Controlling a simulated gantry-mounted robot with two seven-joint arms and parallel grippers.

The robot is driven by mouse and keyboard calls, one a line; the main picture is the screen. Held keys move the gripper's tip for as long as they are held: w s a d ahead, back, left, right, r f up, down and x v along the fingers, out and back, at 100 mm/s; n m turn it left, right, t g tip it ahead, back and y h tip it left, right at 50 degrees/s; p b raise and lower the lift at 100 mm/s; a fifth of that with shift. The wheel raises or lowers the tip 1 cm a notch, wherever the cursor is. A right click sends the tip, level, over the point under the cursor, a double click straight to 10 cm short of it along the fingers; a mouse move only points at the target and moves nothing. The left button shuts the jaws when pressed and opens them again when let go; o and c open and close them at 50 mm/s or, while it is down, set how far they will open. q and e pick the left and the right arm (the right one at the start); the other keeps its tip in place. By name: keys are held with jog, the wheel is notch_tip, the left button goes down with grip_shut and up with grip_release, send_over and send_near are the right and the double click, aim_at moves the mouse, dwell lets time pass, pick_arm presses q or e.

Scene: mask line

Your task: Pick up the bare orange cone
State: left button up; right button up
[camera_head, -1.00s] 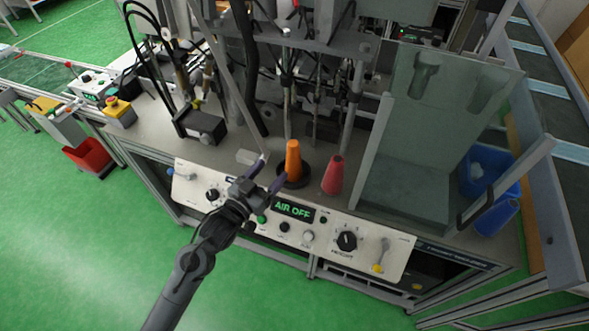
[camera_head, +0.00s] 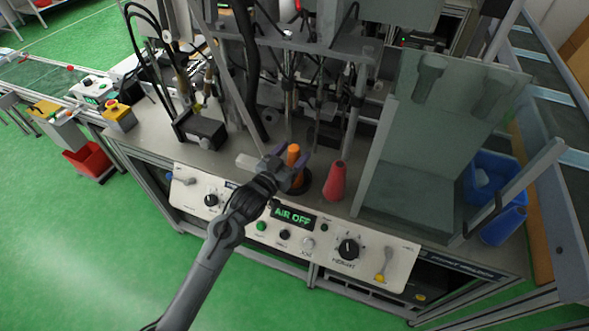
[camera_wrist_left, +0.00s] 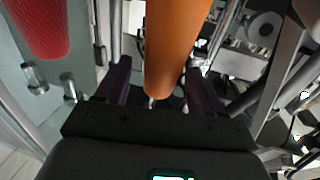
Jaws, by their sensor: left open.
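The bare orange cone (camera_head: 293,155) stands upright on a dark round base (camera_head: 305,184) on the machine's worktop. My left gripper (camera_head: 292,154) is open, with its fingers around the cone's upper part in the head view. In the left wrist view the orange cone (camera_wrist_left: 176,48) lies between the two dark fingers (camera_wrist_left: 160,85), with gaps visible on both sides. The gripper hides much of the cone's lower part in the head view. My right gripper is not in view.
A red cone (camera_head: 336,181) stands close to the right of the orange one; it also shows in the left wrist view (camera_wrist_left: 38,28). A control panel (camera_head: 293,219) lies in front. Rods and a clear guard (camera_head: 420,150) rise behind and at right.

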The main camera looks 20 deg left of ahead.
pick_arm(q)
jog(key=shift+w+d, duration=0.1)
jog(key=shift+w, duration=0.45)
jog(key=shift+c, duration=0.5)
grip_shut()
